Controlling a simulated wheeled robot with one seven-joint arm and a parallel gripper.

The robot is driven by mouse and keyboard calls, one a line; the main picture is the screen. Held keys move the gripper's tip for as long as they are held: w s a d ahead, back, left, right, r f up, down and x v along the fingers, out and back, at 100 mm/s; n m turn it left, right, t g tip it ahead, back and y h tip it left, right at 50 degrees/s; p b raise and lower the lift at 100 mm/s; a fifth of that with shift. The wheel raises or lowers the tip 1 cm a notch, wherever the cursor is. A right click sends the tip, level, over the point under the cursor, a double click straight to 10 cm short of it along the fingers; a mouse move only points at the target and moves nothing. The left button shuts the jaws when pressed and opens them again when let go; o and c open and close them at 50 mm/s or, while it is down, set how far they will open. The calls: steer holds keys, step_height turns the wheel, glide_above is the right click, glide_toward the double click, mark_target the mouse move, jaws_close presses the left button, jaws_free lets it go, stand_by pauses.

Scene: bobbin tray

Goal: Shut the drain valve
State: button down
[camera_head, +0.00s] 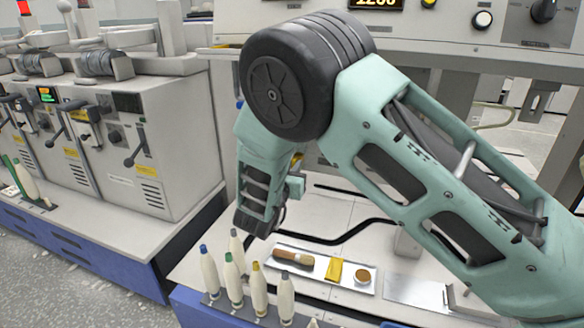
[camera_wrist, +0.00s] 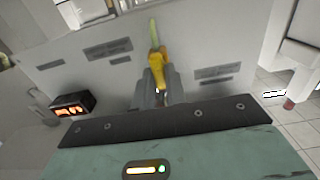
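The drain valve shows in the wrist view as a yellow lever handle (camera_wrist: 157,64) in front of a pale grey panel. Its upper end lines up with a yellow-green strip above it. My gripper (camera_wrist: 158,88) has its two grey fingers close on either side of the lever's lower part, with the yellow filling the gap, so it looks shut on the handle. The valve body is hidden behind the handle and fingers. In the head view, my arm covers the gripper and the valve.
A white bench holds a tray (camera_head: 290,262) with a brush (camera_head: 293,257), a yellow block (camera_head: 333,270) and a round tin (camera_head: 363,276). Several upright bobbins (camera_head: 258,288) stand along its front. A small lit display (camera_wrist: 72,104) sits left of the fingers in the wrist view.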

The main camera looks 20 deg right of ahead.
steer(key=shift+r+n+p, duration=0.1)
steer(key=shift+n+p, duration=0.2)
steer(key=shift+p, duration=0.15)
steer(key=shift+r+n+p, duration=0.1)
steer(key=shift+n+p, duration=0.8)
steer(key=shift+p, duration=0.25)
steer(key=shift+a+n+p, duration=0.1)
steer(key=shift+n+p, duration=0.8)
steer(key=shift+p, duration=0.05)
steer(key=n+p, duration=0.4)
steer(key=n, duration=0.2)
steer(key=shift+a+p, duration=0.1)
steer(key=shift+p, duration=0.2)
steer(key=n, duration=0.1)
steer(key=n+p, duration=0.1)
steer(key=n, duration=0.1)
steer(key=shift+f+n+p, duration=0.25)
steer(key=shift+n+p, duration=0.1)
steer(key=shift+n, duration=0.05)
steer(key=shift+w+f+n+p, duration=0.15)
steer(key=shift+n+p, duration=0.45)
steer(key=shift+n, duration=1.3)
steer(key=c, duration=1.4)
jaws_free()
steer(key=shift+c, duration=0.2)
